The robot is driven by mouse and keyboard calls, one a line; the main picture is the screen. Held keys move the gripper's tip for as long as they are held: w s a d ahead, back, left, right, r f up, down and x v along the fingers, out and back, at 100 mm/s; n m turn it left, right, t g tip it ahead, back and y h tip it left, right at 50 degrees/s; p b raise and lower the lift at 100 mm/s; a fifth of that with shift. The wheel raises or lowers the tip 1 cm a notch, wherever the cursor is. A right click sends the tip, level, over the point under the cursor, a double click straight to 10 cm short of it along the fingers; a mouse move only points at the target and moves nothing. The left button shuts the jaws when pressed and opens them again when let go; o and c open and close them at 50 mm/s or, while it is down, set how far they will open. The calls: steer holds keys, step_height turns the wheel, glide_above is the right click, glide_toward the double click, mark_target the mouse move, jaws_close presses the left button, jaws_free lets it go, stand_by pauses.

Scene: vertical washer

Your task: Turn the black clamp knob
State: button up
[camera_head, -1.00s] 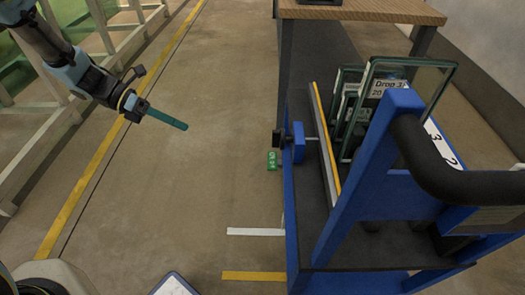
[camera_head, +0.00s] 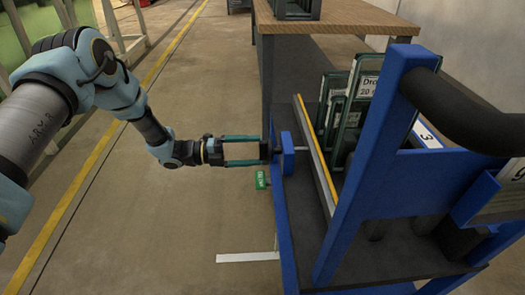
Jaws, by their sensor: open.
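The black clamp knob (camera_head: 269,151) sticks out to the left of a blue clamp block (camera_head: 287,153) on the side of the blue cart. A thin metal screw runs from the block to the right, towards a yellow-edged bar. My gripper (camera_head: 261,151) reaches in from the left, level with the knob. Its two teal fingers are open, one above the other in the picture, with their tips at the knob. I cannot tell whether the fingers touch it.
The cart (camera_head: 330,250) carries several glass panels (camera_head: 350,110) and a black padded handle (camera_head: 460,105). A green tag (camera_head: 260,180) shows below the knob. A wooden-topped table (camera_head: 350,20) stands behind.

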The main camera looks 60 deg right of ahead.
mark_target(262, 159)
steer(key=shift+x, duration=1.7)
steer(key=c, duration=1.1)
steer(key=shift+c, duration=0.2)
